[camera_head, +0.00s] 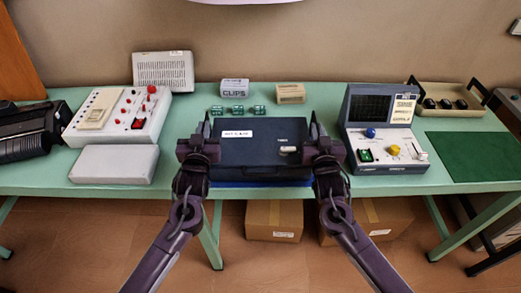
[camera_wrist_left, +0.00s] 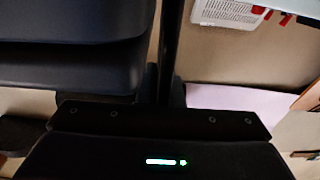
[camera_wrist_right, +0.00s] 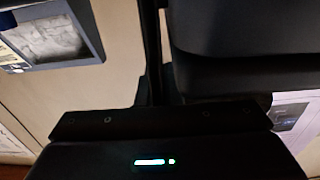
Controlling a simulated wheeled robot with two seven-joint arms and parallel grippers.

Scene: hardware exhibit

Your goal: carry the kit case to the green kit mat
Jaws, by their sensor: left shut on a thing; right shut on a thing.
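The kit case (camera_head: 262,148) is a dark blue-black box with a white label on its lid, in the middle of the head view. My left gripper (camera_head: 204,145) is shut on its left side and my right gripper (camera_head: 322,145) on its right side. The case's dark side also shows in the left wrist view (camera_wrist_left: 70,65) and the right wrist view (camera_wrist_right: 240,70). A blue mat edge (camera_head: 262,184) shows below the case; whether they touch I cannot tell. The green kit mat (camera_head: 474,156) lies bare at the table's right end.
A grey instrument with a screen (camera_head: 384,130) stands between the case and the green mat. A tray with dark items (camera_head: 452,112) sits behind the mat. A control box (camera_head: 118,116) and a flat grey box (camera_head: 114,165) are on the left. Small green blocks (camera_head: 238,110) lie behind the case.

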